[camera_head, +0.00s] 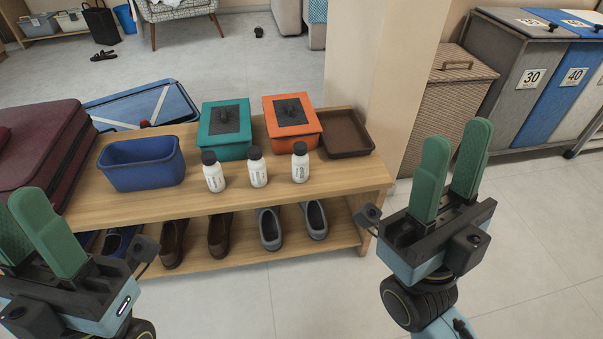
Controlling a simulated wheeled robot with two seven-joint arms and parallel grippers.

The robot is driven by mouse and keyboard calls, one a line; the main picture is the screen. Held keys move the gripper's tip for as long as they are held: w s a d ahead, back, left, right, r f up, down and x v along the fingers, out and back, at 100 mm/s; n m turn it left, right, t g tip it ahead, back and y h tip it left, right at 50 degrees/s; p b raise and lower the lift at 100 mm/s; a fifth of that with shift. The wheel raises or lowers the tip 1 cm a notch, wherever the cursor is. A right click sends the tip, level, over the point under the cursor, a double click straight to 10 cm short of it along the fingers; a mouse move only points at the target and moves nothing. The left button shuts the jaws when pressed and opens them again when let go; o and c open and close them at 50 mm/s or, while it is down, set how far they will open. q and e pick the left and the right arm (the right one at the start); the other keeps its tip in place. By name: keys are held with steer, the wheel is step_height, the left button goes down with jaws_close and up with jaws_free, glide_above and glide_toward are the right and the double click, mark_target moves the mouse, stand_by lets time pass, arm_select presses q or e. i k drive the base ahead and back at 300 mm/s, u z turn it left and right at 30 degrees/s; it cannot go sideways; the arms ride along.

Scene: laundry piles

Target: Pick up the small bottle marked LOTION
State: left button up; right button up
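Three small white bottles with black caps stand upright in a row on the wooden bench's top: a left bottle (214,173), a middle bottle (257,168) and a right bottle (300,163). Each has dark lettering on its side, too small to read, so I cannot tell which says LOTION. My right gripper (455,160) is open and empty, to the right of the bench and apart from the bottles. My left gripper (22,228) is at the lower left, with green fingers apart and nothing seen between them; it is partly cut off by the frame edge.
Behind the bottles on the bench (343,182) are a teal lidded box (224,145), an orange lidded box (300,133) and a brown tray (345,133). A blue bin (141,168) stands left of them. Shoes (269,229) fill the lower shelf. A wicker hamper (440,110) stands behind right.

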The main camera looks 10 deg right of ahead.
mark_target(258, 176)
steer(key=k, duration=0.5)
steer(key=u, duration=0.75)
steer(key=i, duration=1.1)
steer(key=z, duration=0.35)
